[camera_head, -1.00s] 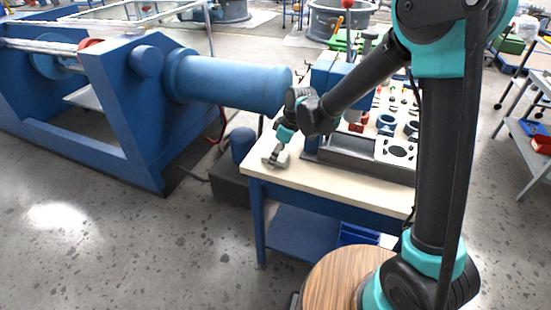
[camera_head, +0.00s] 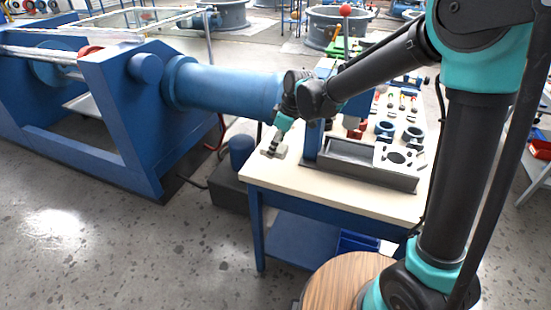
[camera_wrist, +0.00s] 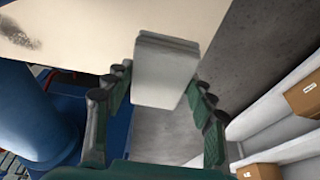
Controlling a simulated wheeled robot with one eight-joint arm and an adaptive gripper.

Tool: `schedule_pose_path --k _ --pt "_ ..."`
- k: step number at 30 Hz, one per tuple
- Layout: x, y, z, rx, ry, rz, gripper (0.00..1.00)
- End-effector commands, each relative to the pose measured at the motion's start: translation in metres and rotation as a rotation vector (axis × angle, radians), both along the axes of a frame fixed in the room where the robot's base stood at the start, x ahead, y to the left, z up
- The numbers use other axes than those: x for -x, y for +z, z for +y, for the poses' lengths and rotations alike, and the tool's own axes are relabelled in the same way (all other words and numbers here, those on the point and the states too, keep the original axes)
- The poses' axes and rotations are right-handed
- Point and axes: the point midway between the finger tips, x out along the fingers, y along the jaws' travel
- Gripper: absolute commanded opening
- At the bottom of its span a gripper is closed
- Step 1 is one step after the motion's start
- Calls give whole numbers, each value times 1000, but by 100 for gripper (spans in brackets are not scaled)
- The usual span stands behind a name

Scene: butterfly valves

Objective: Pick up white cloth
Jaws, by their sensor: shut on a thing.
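The white cloth (camera_wrist: 166,72) is a folded, light grey-white block in the wrist view. It sits between the two fingers of my gripper (camera_wrist: 160,88), which is shut on it, with a finger on each side. In the head view the cloth (camera_head: 268,153) is a small pale patch at the gripper's tip (camera_head: 274,148), over the left part of the cream-topped workbench (camera_head: 330,195). Whether its underside touches the bench is hard to tell.
A grey metal tray (camera_head: 360,160) and a blue machine with a red-knobbed lever (camera_head: 345,10) stand right of my gripper. A big blue cylinder (camera_head: 225,90) lies behind left. The bench's front left corner is clear.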

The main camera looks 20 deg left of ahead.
Motion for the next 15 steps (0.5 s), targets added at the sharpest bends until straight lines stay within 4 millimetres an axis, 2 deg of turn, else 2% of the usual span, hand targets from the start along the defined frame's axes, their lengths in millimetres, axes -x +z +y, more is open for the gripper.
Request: schedule_pose_path --k 1,6,12,15 --pt "0 16 0 0 0 0 30" --pt "0 62 0 0 0 0 30" --pt "0 104 0 0 0 0 30" --pt "0 119 0 0 0 0 30"
